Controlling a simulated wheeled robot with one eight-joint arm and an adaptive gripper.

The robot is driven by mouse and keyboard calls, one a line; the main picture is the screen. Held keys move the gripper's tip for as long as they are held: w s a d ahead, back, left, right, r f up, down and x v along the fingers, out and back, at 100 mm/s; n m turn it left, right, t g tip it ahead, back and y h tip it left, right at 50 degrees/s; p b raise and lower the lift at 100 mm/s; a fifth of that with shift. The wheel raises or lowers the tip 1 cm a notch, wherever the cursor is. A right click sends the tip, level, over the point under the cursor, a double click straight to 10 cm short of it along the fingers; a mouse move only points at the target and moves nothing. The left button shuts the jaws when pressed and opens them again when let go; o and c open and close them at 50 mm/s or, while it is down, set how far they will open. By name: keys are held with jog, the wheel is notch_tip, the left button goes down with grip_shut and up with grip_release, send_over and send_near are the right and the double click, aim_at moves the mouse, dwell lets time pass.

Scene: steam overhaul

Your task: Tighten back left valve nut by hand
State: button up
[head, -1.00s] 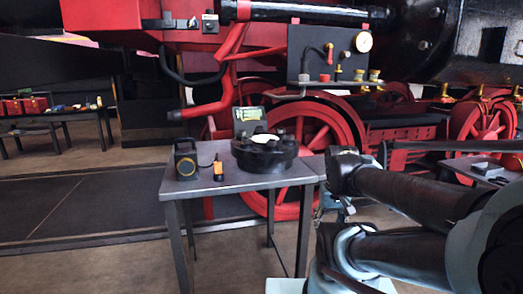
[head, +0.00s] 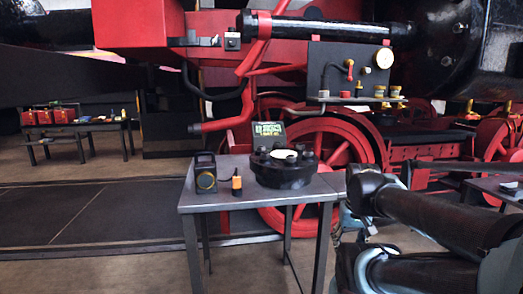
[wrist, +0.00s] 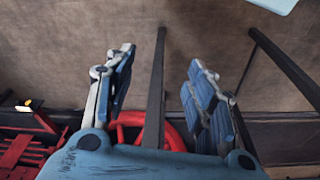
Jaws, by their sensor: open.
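A black round valve body (head: 283,176) with several nuts or studs around its rim and a pale centre stands on the small grey table (head: 215,198). The single nuts are too small to tell apart, so I cannot pick out the back left one. My gripper (head: 362,232) is low, beside the right side of this table. In the wrist view my gripper (wrist: 160,62) has its two blue fingers wide apart with nothing between them. The wrist view shows floor, dark table legs and red parts, and no valve body.
On the table are a black lamp-like box (head: 205,175), an orange-and-black item (head: 237,185) and a small display (head: 268,130). A red wheel (head: 335,150) and a gauge panel (head: 350,72) stand behind.

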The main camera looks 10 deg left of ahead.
notch_tip(320, 180, up, 38)
jog(key=n+g, duration=0.2)
jog(key=n, duration=1.2)
send_over(261, 149)
jog(key=w, duration=0.2)
notch_tip(261, 149, down, 17)
jog(key=shift+a+f, duration=0.1)
jog(key=c, duration=1.1)
